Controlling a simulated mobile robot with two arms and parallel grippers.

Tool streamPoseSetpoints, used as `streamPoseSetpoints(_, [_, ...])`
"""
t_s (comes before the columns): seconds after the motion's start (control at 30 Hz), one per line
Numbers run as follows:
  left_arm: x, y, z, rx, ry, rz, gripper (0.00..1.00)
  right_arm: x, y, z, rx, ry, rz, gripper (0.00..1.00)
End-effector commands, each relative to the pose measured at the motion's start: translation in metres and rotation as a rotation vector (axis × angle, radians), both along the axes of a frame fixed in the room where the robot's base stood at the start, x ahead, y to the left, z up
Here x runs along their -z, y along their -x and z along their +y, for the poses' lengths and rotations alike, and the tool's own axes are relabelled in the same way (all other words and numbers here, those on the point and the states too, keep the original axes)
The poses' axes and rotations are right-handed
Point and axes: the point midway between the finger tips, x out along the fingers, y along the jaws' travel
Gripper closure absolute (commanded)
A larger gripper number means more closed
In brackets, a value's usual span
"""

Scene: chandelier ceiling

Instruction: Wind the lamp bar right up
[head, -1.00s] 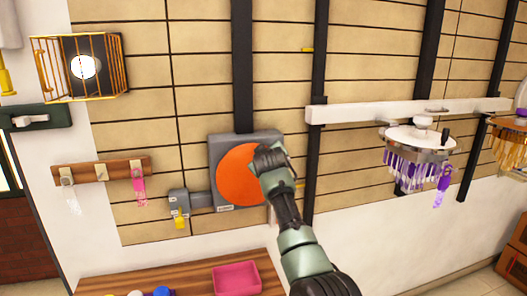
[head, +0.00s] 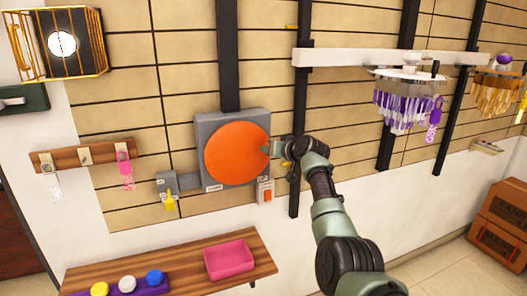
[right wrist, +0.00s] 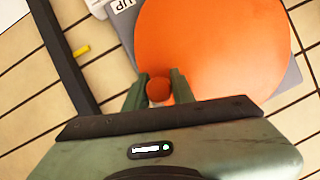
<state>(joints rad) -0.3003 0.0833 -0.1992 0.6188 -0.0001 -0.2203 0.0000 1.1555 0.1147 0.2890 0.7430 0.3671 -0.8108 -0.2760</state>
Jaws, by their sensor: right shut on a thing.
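The white lamp bar (head: 350,57) runs across dark wall rails at upper right, its left end below a yellow mark (head: 291,27). A purple-and-white chandelier (head: 405,98) and an amber one (head: 498,95) hang from it. The orange winding disc (head: 232,153) is on a grey wall box (head: 205,128) left of the bar. My right gripper (head: 268,149) is at the disc's right edge. In the right wrist view, its fingers (right wrist: 158,92) are shut on the disc's red-brown knob (right wrist: 185,91). My left gripper is out of view.
A yellow-tabbed latch (head: 170,200) sits left of the box and an orange switch (head: 266,194) below it. A wooden shelf (head: 185,262) bears a pink tray (head: 229,260) and several coloured pucks. Cardboard boxes (head: 505,215) stand at right.

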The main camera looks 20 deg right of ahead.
Motion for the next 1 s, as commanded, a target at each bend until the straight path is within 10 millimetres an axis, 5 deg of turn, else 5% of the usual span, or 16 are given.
streamPoseSetpoints(0.03, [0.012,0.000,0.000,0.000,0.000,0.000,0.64,0.016,0.001,-0.004,0.002,-0.044,0.012,1.00])
streamPoseSetpoints(0.4, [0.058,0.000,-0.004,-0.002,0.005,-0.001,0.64,0.054,0.001,-0.001,-0.001,-0.386,0.027,1.00])
streamPoseSetpoints(1.0, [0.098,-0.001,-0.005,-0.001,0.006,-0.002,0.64,0.080,0.002,0.013,-0.004,-0.710,0.041,1.00])
